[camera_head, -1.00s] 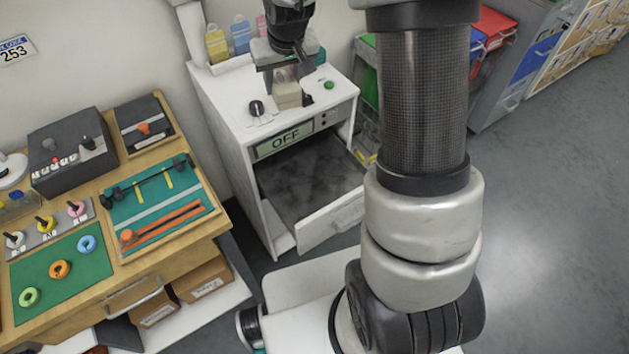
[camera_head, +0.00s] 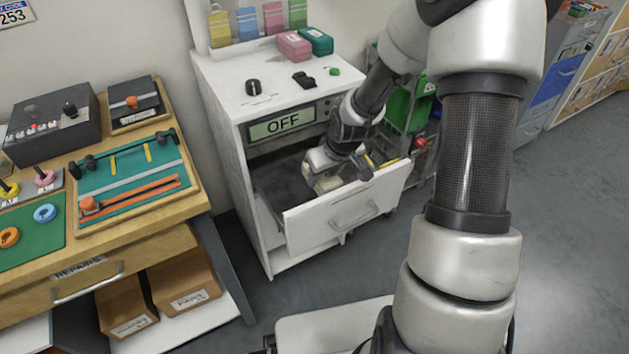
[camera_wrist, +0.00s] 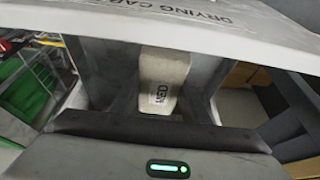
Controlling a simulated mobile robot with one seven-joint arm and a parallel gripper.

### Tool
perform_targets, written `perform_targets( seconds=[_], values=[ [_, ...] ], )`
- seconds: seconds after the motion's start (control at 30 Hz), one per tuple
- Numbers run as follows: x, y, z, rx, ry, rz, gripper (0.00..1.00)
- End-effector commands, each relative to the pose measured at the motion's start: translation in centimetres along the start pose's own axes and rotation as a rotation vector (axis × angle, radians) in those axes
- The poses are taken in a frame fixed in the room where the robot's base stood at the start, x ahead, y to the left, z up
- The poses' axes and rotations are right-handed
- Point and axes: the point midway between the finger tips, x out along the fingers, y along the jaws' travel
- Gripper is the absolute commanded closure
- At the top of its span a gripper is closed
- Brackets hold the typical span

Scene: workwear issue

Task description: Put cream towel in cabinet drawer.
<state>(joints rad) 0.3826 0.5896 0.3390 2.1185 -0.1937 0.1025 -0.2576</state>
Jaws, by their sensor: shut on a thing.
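The white cabinet (camera_head: 270,70) has its drawer (camera_head: 345,212) pulled out at the front, with a dark bottom inside. My gripper (camera_head: 328,176) is reaching down into the open drawer and is shut on the cream towel (camera_head: 326,184). In the wrist view the towel (camera_wrist: 164,72) is a folded pale block with a dark-lettered label, between the two fingers. The drawer front hides the towel's lower part in the head view, so I cannot tell whether it touches the bottom.
The cabinet display (camera_head: 284,122) reads OFF. A black knob (camera_head: 253,87), a pink box (camera_head: 294,45) and a teal box (camera_head: 317,41) are on the cabinet top. A wooden workbench (camera_head: 150,225) stands at the left. A green bin (camera_head: 403,108) is right of the cabinet.

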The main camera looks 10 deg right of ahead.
Motion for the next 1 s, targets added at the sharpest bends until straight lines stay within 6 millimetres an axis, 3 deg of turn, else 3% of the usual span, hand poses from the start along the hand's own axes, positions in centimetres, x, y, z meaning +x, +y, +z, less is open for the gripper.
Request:
perform_targets(
  seconds=[0.2,0.4,0.63,0.83,1.0],
  values=[
    [4.4,1.8,-3.0,0.001,0.001,-0.001,0.83],
    [7.5,3.3,-5.6,0.000,0.000,0.000,0.83],
    [9.0,4.1,-6.9,0.001,0.000,0.000,0.83],
    [11.4,4.9,-8.1,0.001,-0.001,0.000,0.83],
    [11.7,5.1,-8.4,0.001,-0.001,0.000,0.83]
  ],
)
